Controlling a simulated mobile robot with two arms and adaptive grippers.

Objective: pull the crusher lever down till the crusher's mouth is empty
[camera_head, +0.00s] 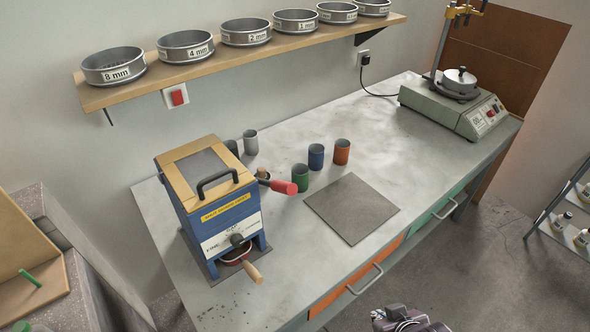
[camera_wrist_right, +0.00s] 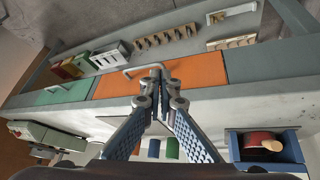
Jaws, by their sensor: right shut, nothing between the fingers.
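The crusher (camera_head: 213,208) is a blue box with a wood-framed lid and black handle on top, standing at the near left of the bench. Its lid is down, so the mouth inside is hidden. The lever (camera_head: 283,187), with a red grip, sticks out from its right side. A red pan with a wooden handle (camera_head: 252,271) sits in its lower opening. The wrist view shows the pan (camera_wrist_right: 262,142) at lower right. My right gripper (camera_wrist_right: 160,88) is shut and empty, in front of the orange drawer and apart from the crusher; the head view cuts it off at the bottom edge. My left gripper is out of view.
Several coloured cups (camera_head: 316,156) and a grey mat (camera_head: 351,208) lie right of the crusher. A sieve shaker (camera_head: 458,105) stands at the far end. A wall shelf (camera_head: 140,90) holds labelled sieves. Drawer handles (camera_head: 365,280) project from the bench front.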

